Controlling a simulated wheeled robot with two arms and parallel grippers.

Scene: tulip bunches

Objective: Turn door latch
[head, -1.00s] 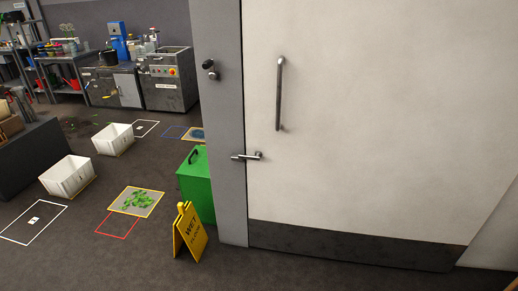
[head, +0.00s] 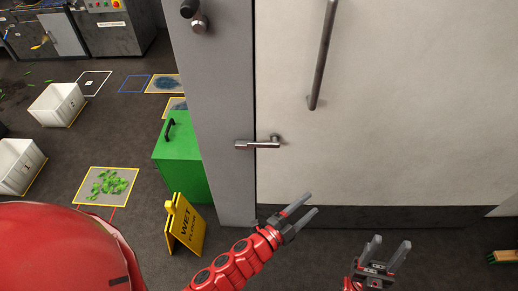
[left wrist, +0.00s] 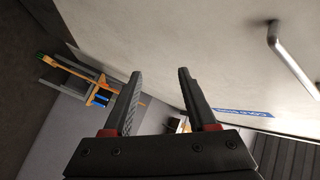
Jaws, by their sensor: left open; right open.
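The door latch (head: 258,144) is a metal lever on the left edge of the pale door (head: 400,120). The lever points left, roughly level, across the grey frame. My left gripper (head: 312,203) is below and to the right of the latch, apart from it, open and empty. Its open fingers also show in the left wrist view (left wrist: 159,73), with nothing between them. My right gripper (head: 391,241) is open and empty, lower and further right. A metal handle (left wrist: 292,55) shows at the upper right of the left wrist view; I cannot tell which one it is.
A long pull bar (head: 322,55) is on the door above the latch. A green box (head: 178,165) and a yellow wet-floor sign (head: 186,228) stand left of the door frame (head: 215,110). White bins (head: 57,104) are further left.

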